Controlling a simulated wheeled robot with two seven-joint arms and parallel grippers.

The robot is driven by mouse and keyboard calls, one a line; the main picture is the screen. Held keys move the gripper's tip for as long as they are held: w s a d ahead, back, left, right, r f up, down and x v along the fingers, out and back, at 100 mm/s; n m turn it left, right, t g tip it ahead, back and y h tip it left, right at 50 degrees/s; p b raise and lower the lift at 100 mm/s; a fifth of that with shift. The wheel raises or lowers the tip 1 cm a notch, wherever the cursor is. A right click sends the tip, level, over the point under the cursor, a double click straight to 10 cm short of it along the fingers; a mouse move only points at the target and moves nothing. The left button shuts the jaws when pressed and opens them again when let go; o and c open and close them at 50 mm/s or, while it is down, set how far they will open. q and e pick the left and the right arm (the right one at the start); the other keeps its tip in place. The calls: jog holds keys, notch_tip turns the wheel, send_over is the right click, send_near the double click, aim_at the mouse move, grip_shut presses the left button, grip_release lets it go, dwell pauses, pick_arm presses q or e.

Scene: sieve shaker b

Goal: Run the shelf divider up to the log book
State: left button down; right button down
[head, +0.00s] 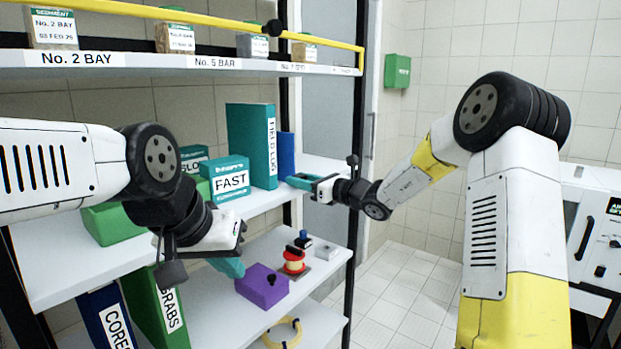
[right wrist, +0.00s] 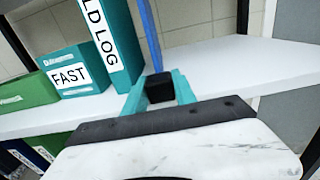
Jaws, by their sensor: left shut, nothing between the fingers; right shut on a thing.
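The log book is a tall teal binder (head: 251,145) lettered FIELD LOG, upright on the middle shelf; it also shows in the right wrist view (right wrist: 108,45). The shelf divider is a thin upright blue plate (head: 286,152) just right of the log book, also in the right wrist view (right wrist: 150,32). A narrow gap seems to separate them there. My right gripper (head: 300,182) is shut on a black block (right wrist: 160,88) at the divider's foot. My left gripper (head: 229,266) is shut and empty, below the middle shelf's front edge.
A teal FAST box (head: 229,181) stands left of the log book, with a green box (head: 112,222) further left. The middle shelf (right wrist: 230,65) is clear right of the divider. A black upright post (head: 352,215) bounds the shelf. A purple block (head: 262,286) lies below.

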aim_at(294, 190)
jog(key=shift+s+a, duration=0.45)
jog(key=shift+s, duration=0.2)
jog(key=shift+s+a, duration=0.45)
jog(key=shift+s, duration=0.2)
jog(key=c, duration=1)
grip_release()
jog(key=v, duration=0.7)
jog(key=shift+s+d, duration=0.2)
jog(key=shift+d, duration=0.15)
